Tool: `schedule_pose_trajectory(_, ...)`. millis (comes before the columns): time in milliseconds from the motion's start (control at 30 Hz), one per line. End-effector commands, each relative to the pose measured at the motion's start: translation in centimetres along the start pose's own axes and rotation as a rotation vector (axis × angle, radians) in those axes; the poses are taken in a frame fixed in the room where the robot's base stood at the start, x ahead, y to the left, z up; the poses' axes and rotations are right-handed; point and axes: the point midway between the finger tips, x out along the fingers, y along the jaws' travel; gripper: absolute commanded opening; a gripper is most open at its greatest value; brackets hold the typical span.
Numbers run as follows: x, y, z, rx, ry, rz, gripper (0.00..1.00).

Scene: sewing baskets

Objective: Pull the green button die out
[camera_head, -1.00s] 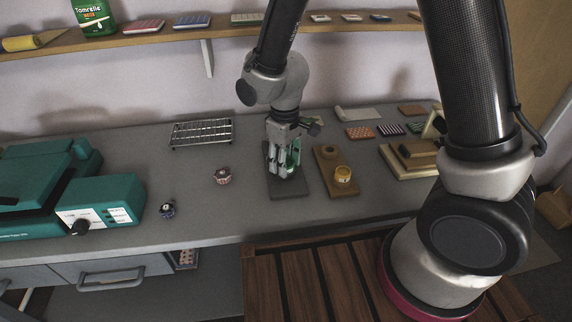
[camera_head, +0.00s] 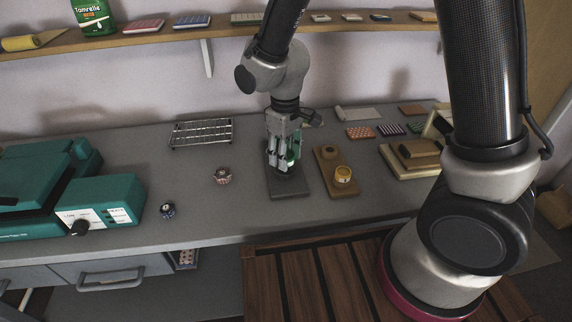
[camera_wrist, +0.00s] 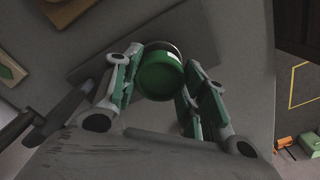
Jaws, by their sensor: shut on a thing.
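The green button die (camera_wrist: 161,76) is a short green cylinder with a dark band at its far edge. In the wrist view it sits between the two green-padded fingers of my gripper (camera_wrist: 160,88). In the head view my gripper (camera_head: 283,158) points down and is shut on the die, whose green shows beside the fingers (camera_head: 294,151). Below is a dark grey board (camera_head: 290,190) with a dark round part (camera_head: 288,172) under the fingertips. I cannot tell whether the die's lower end is clear of that part.
A brown board with a yellow round die (camera_head: 342,174) lies just to the right. A patterned round piece (camera_head: 222,176) and a small dark one (camera_head: 168,210) lie to the left, near a teal machine (camera_head: 105,205). A wire rack (camera_head: 201,132) stands behind.

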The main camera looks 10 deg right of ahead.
Motion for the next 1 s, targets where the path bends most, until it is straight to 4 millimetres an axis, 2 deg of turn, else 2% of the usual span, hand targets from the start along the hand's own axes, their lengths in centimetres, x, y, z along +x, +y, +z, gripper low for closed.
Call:
schedule_pose_trajectory(167,-0.7,0.0,-0.1,0.0,0.002,0.0,0.04)
schedule_pose_trajectory(533,-3.7,0.0,-0.1,0.0,0.002,0.0,0.04)
schedule_pose_trajectory(1000,-4.0,0.2,0.1,0.001,0.0,0.0,0.04)
